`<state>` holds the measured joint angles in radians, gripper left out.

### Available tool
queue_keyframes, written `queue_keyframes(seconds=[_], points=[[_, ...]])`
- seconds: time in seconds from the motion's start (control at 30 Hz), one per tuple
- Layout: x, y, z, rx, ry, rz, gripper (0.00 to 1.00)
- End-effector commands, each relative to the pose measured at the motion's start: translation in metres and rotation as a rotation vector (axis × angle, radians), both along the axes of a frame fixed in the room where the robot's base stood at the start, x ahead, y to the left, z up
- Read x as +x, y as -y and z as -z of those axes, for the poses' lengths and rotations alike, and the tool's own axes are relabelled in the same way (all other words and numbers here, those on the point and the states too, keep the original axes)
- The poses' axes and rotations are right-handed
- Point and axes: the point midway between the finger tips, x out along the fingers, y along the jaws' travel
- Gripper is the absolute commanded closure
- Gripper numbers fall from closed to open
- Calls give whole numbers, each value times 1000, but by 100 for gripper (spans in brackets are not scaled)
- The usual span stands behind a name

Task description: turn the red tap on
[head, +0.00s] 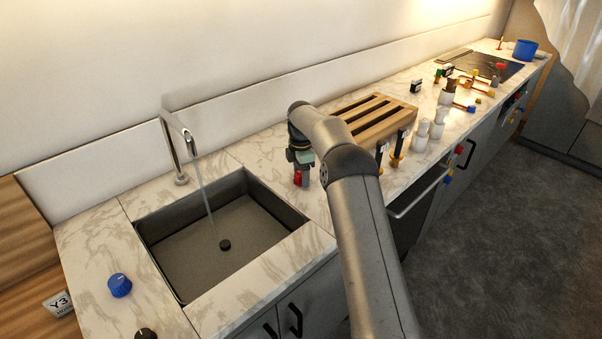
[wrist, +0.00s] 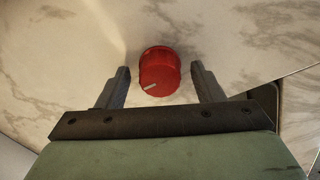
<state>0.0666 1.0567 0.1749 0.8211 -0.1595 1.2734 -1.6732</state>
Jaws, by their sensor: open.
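The red tap (wrist: 160,72) is a round knob with a white mark line, standing on the marble counter. In the wrist view it lies between the two fingers of my gripper (wrist: 162,85), which is open, with a gap on each side of the knob. In the head view the red tap (head: 298,177) shows just below my gripper (head: 302,170), right of the sink; my gripper partly hides it. Water runs from the chrome faucet (head: 174,147) into the sink.
The sink (head: 170,279) lies left of my gripper. A blue knob (head: 119,285) and a black knob (head: 145,335) are on the counter at the left. A wooden rack (head: 392,120) and several small taps and fittings stand to the right, behind my arm.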

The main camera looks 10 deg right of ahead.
Motion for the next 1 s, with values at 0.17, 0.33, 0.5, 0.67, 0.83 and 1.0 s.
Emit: queue_keyframes(seconds=[0.17, 0.33, 0.5, 0.67, 0.83, 1.0], points=[[0, 0, 5, 0, -1, 0, 39], [0, 0, 5, 0, -1, 0, 39], [0, 0, 5, 0, -1, 0, 84], [0, 0, 5, 0, -1, 2, 83], [0, 0, 4, 0, -1, 29, 83], [0, 0, 4, 0, -1, 105, 83]])
